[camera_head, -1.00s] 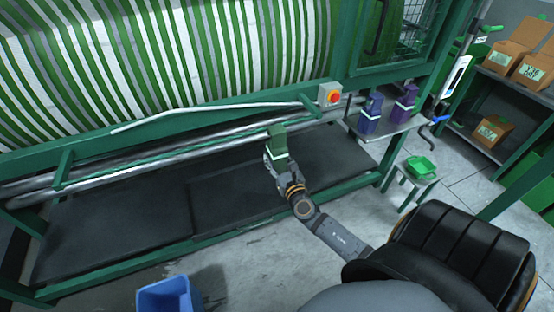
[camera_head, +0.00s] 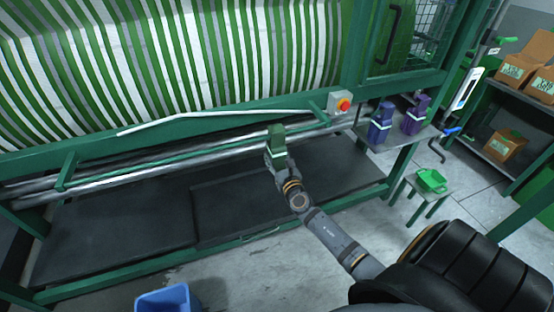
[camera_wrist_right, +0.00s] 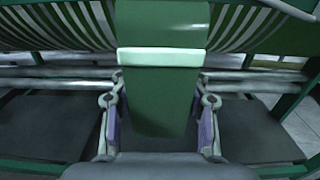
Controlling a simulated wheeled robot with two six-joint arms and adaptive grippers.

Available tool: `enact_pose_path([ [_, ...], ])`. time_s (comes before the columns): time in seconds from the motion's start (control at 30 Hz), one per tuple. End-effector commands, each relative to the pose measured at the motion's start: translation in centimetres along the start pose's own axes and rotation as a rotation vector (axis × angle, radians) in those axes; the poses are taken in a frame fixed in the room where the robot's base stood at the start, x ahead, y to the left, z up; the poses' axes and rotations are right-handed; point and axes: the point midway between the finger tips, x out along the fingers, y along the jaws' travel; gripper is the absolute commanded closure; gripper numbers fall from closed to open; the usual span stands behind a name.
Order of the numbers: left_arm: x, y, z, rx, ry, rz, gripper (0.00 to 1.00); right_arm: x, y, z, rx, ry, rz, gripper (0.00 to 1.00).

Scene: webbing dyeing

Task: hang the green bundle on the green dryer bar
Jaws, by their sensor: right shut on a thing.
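The green bundle (camera_head: 277,136), a folded webbing piece with a pale band, is held upright in my right gripper (camera_head: 274,158). In the right wrist view the bundle (camera_wrist_right: 160,100) hangs between the two fingers of the gripper (camera_wrist_right: 160,122), which is shut on it. A thin green bar (camera_head: 130,172) runs among silver rails along the front of the dryer. The bundle overlaps the right part of these rails in the head view; I cannot tell whether it touches them. My left gripper is not in view.
Purple bundles (camera_head: 413,115) stand on a side shelf (camera_head: 400,138) at the right. A switch box (camera_head: 340,103) sits on the green frame. A blue bin (camera_head: 168,298) stands on the floor in front.

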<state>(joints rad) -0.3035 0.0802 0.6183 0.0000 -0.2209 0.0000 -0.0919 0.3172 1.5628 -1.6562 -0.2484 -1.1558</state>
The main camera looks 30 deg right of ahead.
Motion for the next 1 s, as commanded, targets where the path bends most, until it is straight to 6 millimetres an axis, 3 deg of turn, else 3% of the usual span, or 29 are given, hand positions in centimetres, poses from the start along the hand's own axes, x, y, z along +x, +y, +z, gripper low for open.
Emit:
enact_pose_path([
  [0.47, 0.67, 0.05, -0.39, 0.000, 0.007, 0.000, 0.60, 0.00, -0.01, -0.59, -0.001, -0.001, 0.000, 0.91],
  [0.5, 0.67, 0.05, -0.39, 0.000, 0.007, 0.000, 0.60, 0.00, -0.01, -0.59, -0.001, -0.001, 0.000, 0.48],
  [0.63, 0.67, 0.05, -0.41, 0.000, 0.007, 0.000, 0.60, -0.01, -0.01, -0.61, -0.001, -0.001, 0.000, 0.31],
  [0.67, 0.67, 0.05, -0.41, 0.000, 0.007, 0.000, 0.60, -0.01, -0.01, -0.61, -0.001, -0.001, 0.000, 0.27],
  [1.0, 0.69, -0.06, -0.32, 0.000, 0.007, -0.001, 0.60, -0.35, -0.03, -0.77, -0.001, 0.002, 0.000, 0.27],
])
